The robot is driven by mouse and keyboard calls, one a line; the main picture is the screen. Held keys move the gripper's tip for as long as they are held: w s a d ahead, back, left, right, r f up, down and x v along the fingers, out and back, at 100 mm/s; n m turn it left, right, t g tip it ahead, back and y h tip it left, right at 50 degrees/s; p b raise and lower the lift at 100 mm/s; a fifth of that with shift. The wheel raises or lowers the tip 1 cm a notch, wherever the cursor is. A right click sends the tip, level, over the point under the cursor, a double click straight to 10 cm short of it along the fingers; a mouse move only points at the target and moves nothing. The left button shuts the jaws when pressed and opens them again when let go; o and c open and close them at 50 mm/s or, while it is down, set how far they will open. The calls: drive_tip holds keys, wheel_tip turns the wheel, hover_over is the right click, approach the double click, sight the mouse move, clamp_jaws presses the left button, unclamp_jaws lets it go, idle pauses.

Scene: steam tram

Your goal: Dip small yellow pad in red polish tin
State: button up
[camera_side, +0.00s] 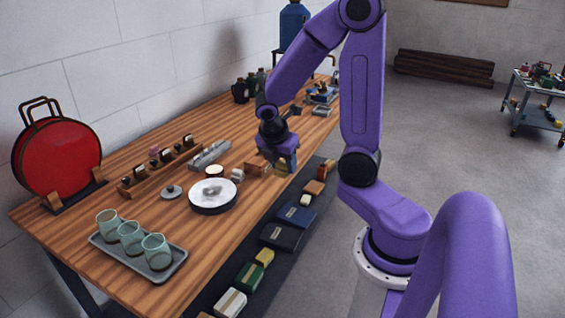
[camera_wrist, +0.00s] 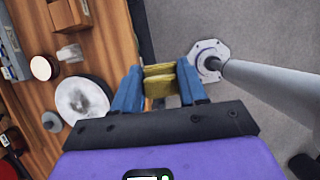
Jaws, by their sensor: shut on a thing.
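My gripper (camera_wrist: 160,84) is shut on the small yellow pad (camera_wrist: 159,82), held between its two blue fingers. In the side view my gripper (camera_side: 281,164) hangs over the table's front edge, with the pad (camera_side: 281,171) low between the fingers. A small round tin with a pale top and dark reddish rim (camera_wrist: 43,68) stands on the table, left of the gripper in the wrist view. It also shows in the side view (camera_side: 214,171). This may be the red polish tin; its colour is hard to tell. The pad is apart from it.
A wide round dish with a smeared white face (camera_wrist: 83,101) stands beside the small tin, with a grey lid (camera_side: 171,191) near it. A wooden block (camera_side: 256,169) is close to my gripper.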

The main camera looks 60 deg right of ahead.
drive_tip(key=shift+c, duration=0.7)
drive_tip(key=w+d, duration=0.2)
drive_tip(key=w, duration=1.3)
hover_over(218, 166)
drive_tip(key=a, duration=0.2)
drive_tip(key=f, duration=0.3)
drive_tip(key=shift+d+f, duration=0.2)
drive_tip(key=shift+f, duration=3.05)
drive_tip(key=shift+f, duration=0.5)
wheel_tip(218, 166, up, 7)
